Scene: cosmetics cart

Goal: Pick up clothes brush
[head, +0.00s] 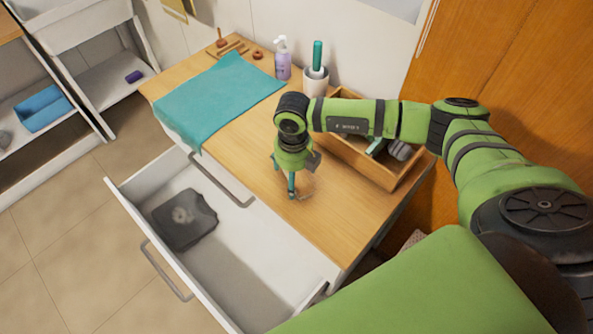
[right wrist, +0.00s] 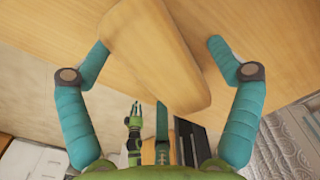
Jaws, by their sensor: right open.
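My right gripper (head: 291,192) is above the front part of the wooden table, pointing down. In the right wrist view its teal fingers (right wrist: 158,62) are spread open. A pale wooden piece with rounded corners, apparently the clothes brush (right wrist: 160,45), lies between the spread fingers, with gaps to both sides. In the head view the brush blends with the tabletop beside the fingers and its outline is hard to make out. My left gripper is not in the head view; a small green and dark part (right wrist: 135,122) in the right wrist view may be it.
The tabletop (head: 240,175) holds a teal cloth (head: 218,97), a purple pump bottle (head: 283,60), a white cup (head: 315,82) with a teal-handled item, and a wooden box (head: 402,178) at right. An open white drawer (head: 250,262) holds a dark folded garment (head: 184,220).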

